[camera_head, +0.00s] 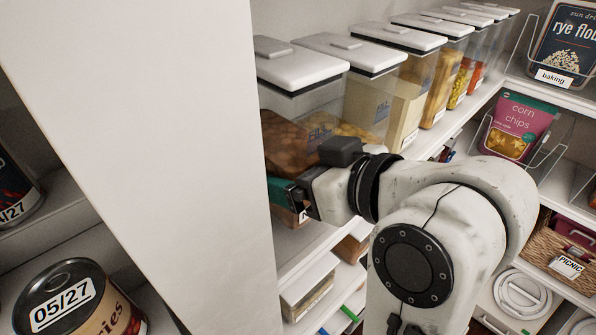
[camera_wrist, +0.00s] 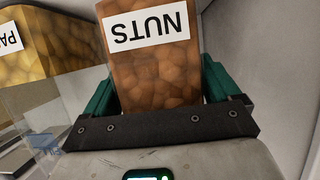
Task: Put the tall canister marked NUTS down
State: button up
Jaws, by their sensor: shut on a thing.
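The tall canister marked NUTS (camera_wrist: 150,72) is clear, filled with brown nuts, and has a white label that reads upside down in the wrist view. My gripper (camera_wrist: 158,95) is shut on it, with a green finger on each side. In the head view the nearest clear canister with brown contents and a white lid (camera_head: 302,68) stands at the left end of the shelf row, and my gripper (camera_head: 292,200) reaches in at its lower front. My wrist hides part of it there. I cannot tell whether its base touches the shelf.
A canister of pasta (camera_wrist: 50,45) stands close on the left in the wrist view. Several white-lidded canisters (camera_head: 400,36) fill the shelf to the right. A tall white panel (camera_head: 150,120) borders the shelf on the left. Cans (camera_head: 75,300) stand beyond it.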

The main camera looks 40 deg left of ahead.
jog(key=shift+a+f+p, duration=0.2)
jog(key=shift+f+p, duration=0.15)
jog(key=shift+f, duration=0.35)
jog(key=shift+f, duration=0.15)
jog(key=o, duration=1.5)
jog(key=shift+f, duration=0.1)
jog(key=shift+o, duration=0.2)
jog(key=shift+d+r, duration=0.2)
jog(key=shift+d, duration=0.15)
jog(key=b+v, duration=0.2)
jog(key=v, duration=0.9)
jog(key=shift+d, duration=0.2)
